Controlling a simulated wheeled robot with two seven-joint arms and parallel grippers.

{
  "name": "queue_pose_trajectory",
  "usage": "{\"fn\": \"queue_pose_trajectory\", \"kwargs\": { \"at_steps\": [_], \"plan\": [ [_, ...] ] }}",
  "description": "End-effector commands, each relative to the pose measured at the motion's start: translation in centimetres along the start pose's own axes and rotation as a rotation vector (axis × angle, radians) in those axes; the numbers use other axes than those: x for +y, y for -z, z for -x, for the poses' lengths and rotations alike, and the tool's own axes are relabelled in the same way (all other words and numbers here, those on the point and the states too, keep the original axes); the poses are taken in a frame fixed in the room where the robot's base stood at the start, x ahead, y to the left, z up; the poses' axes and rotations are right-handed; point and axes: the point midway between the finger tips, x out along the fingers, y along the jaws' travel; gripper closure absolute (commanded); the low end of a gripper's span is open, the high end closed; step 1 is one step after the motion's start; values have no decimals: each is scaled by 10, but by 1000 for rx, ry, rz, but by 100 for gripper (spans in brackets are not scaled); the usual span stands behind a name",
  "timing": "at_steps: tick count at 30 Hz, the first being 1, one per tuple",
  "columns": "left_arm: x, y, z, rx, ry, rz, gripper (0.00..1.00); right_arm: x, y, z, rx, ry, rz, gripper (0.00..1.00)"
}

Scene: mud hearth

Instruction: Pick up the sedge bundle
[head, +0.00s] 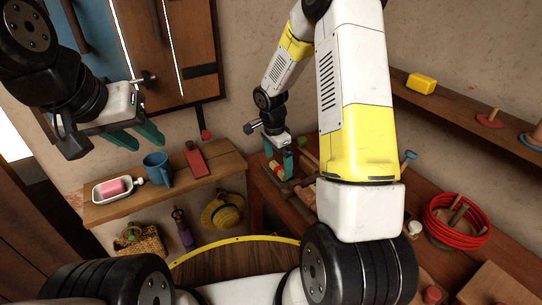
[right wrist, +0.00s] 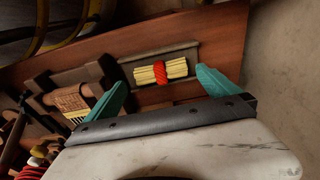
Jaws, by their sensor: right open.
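The sedge bundle (right wrist: 176,70) is a short pale-yellow bundle with a red band around its middle. In the head view my right gripper (head: 281,160) is low over the bench beside the wall, and the bundle there is mostly hidden. My left gripper (head: 135,136) is open and empty, high at the left, in front of the wall.
A shelf (head: 215,164) at left holds a blue mug (head: 157,169), a soap dish (head: 104,194) and a red object. A wall shelf (head: 455,108) runs at upper right.

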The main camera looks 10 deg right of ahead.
Motion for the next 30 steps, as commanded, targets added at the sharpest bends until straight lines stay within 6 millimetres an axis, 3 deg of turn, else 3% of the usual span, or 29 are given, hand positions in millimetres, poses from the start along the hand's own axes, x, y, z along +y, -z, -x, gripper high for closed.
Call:
{"fn": "queue_pose_trajectory", "kwargs": {
  "at_steps": [6, 15, 24, 30],
  "plan": [
    [0, 0, 0, 0, 0, 0, 64, -2, 2, -31, -1, -3, 1, 0],
    [0, 0, 0, 0, 0, 0, 64, -2, 2, -35, 0, 0, 1, 0],
    [0, 0, 0, 0, 0, 0, 64, -2, 2, -35, 0, 0, 1, 58],
    [0, 0, 0, 0, 0, 0, 64, -2, 2, -35, 0, 0, 1, 58]
  ]
}}
